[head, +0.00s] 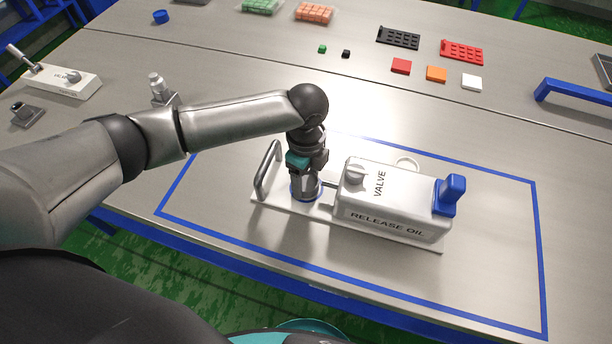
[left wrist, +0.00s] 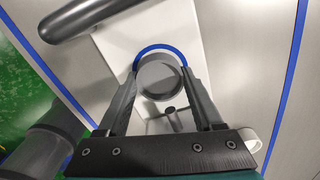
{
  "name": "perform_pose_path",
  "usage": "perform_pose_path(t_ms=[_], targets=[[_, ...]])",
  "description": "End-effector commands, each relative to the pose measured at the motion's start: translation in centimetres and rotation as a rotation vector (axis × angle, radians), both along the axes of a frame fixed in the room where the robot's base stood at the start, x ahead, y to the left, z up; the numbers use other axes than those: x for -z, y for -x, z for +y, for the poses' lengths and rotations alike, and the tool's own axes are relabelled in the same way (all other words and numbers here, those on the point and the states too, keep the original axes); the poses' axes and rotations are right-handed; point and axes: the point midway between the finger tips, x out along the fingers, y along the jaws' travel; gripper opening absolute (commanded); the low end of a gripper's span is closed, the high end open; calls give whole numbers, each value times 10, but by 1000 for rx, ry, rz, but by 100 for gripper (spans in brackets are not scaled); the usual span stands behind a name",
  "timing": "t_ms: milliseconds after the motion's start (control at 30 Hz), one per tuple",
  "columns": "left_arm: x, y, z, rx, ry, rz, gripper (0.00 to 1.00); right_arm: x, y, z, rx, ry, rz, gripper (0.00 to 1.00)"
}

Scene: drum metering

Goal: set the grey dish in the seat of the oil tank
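The oil tank (head: 395,208) is a white box with a VALVE knob, a RELEASE OIL label and a blue lever, standing on a white base plate. Its seat, marked by a blue ring (left wrist: 160,47), lies on the plate to the left of the box. The round grey dish (left wrist: 159,76) sits at the ring in the left wrist view; whether it rests fully down is hard to tell. My left gripper (head: 306,184) points down there, its two fingers close against opposite sides of the dish. The fingers hide the ring's sides. My right gripper is not in view.
A curved handle (head: 268,170) rises from the plate just left of my gripper. A blue outline (head: 540,260) surrounds the tank on the table. Coloured tiles (head: 436,73) and trays lie at the back; a white valve unit (head: 62,80) stands far left.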

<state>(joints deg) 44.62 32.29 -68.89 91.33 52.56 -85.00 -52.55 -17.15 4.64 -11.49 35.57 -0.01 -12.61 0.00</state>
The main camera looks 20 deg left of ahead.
Motion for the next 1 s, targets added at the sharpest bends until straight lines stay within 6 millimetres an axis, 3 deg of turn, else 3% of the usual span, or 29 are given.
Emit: perform_pose_path(t_ms=[33, 233, 567, 1000], targets=[[0, 0, 0, 0, 0, 0, 74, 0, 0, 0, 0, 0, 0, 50], [0, 0, 0, 0, 0, 0, 96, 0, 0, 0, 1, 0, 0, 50], [-6, 0, 0, 0, 0, -1, 96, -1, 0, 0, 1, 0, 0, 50], [-92, -1, -1, 0, 2, -4, 96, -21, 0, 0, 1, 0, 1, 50]])
